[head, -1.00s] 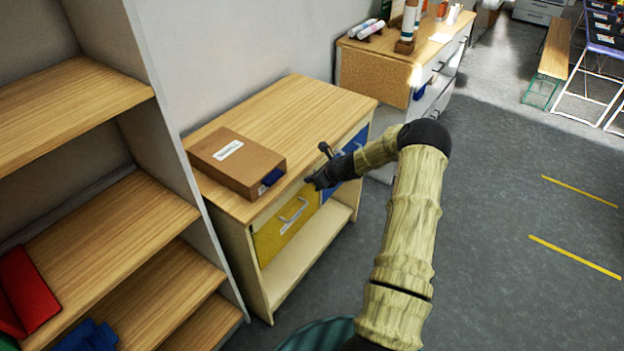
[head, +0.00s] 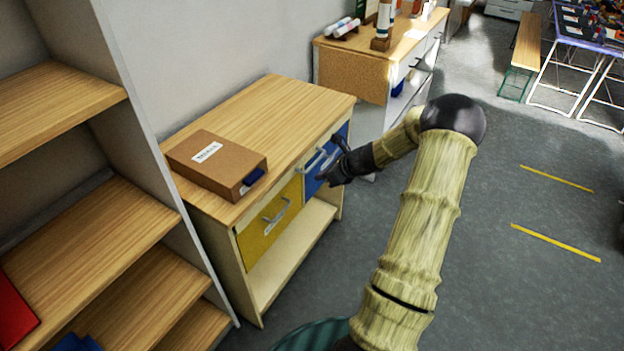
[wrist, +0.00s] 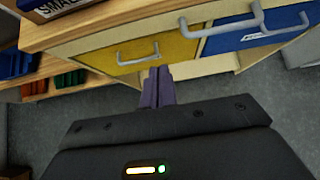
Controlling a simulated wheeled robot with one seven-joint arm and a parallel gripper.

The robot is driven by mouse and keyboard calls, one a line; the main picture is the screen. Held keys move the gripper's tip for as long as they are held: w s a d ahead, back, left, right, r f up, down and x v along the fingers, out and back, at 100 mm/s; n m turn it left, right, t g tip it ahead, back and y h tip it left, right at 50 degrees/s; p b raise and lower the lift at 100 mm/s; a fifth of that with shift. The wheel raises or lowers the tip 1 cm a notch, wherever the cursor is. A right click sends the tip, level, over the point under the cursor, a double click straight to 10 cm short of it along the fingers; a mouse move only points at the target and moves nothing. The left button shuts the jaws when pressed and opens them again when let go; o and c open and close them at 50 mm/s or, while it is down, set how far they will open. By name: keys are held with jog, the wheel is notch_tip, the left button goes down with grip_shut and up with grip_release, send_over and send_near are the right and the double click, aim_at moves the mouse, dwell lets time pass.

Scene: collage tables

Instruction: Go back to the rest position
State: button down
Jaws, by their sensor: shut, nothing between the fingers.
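My gripper (head: 330,160) is in front of the blue drawer of a small wooden cabinet (head: 290,105), apart from it as far as I can tell. Its dark fingers are shut with nothing between them; they also show in the wrist view (wrist: 158,85), below the drawer fronts. The cabinet has a yellow drawer (head: 268,220) and a blue drawer (head: 325,160) side by side, each with a grey handle. Both drawers look closed. My arm reaches up from the bottom of the head view and bends left toward the cabinet.
A brown box (head: 215,165) with a label lies on the cabinet top. An open shelf unit (head: 90,225) stands on the left. Another cabinet (head: 350,75) with bottles on top is behind. Grey floor on the right is clear, with yellow lines (head: 555,242).

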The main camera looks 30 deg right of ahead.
jog(key=shift+r, duration=0.15)
jog(key=s+a+r+n+g+h+p, duration=0.1)
jog(key=s+a+r+n+g, duration=0.1)
jog(key=s+a+r+n, duration=0.4)
jog(key=s+a+r+n+g+p, duration=0.1)
jog(key=s+a+n+g, duration=0.15)
jog(key=a+n, duration=0.55)
jog(key=s+a+r+n+h+p, duration=0.1)
jog(key=s+a+r+n, duration=0.4)
jog(key=s+n, duration=0.2)
jog(key=s+a+r+n+g+h+p, duration=0.1)
jog(key=s+a+r+n+h+p, duration=0.1)
jog(key=s+a+r+n, duration=0.3)
jog(key=s+n, duration=0.3)
jog(key=n, duration=0.1)
jog(key=shift+a+h, duration=0.15)
jog(key=shift+h, duration=0.15)
jog(key=shift+a, duration=0.1)
